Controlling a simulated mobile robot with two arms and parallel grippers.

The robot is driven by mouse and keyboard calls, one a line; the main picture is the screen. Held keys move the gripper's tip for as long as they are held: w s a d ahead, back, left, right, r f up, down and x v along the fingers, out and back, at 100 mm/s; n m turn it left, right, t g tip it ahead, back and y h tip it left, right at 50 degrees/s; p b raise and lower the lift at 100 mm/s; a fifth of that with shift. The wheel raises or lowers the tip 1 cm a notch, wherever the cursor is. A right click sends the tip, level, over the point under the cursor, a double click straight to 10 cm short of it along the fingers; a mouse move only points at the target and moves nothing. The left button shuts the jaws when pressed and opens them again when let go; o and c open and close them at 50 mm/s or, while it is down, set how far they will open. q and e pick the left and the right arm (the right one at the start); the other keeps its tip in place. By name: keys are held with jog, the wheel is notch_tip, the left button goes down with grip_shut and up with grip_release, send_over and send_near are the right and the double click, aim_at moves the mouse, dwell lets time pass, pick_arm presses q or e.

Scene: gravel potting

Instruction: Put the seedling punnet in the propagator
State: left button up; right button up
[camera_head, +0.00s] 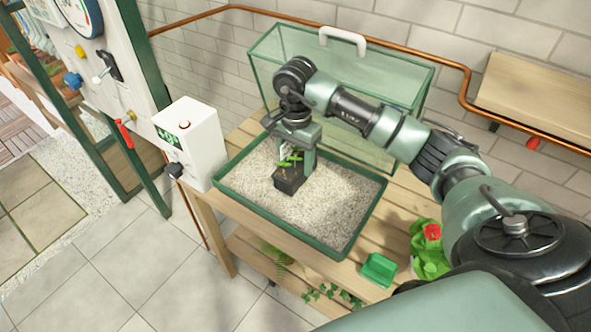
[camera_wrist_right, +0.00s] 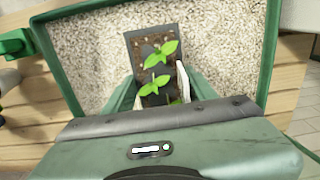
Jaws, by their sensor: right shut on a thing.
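The seedling punnet (camera_head: 289,182) is a small black container with dark soil and green seedlings. It is at the gravel in the propagator, a green-rimmed tray (camera_head: 247,204) of pale gravel on the wooden bench. My right gripper (camera_head: 296,152) comes down from above and is shut on the punnet. In the right wrist view the punnet (camera_wrist_right: 145,45) shows between the fingers (camera_wrist_right: 156,88), over the gravel. Whether its base rests on the gravel or hangs just above it, I cannot tell. The clear lid (camera_head: 400,85) with a white handle stands open behind the tray. My left gripper is not in view.
A white control box (camera_head: 190,141) stands left of the tray. A small green container (camera_head: 379,269) and a green plant with a red top (camera_head: 428,250) are at the bench's front right. A copper pipe (camera_head: 465,95) runs along the tiled wall.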

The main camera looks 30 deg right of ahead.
aim_at(296, 167)
notch_tip(296, 167, down, 4)
jog(key=shift+f+p, duration=0.25)
jog(key=shift+p, duration=0.2)
jog(key=shift+f, duration=0.1)
jog(key=shift+f, duration=0.15)
jog(key=o, duration=1.6)
jog(key=shift+o, duration=0.2)
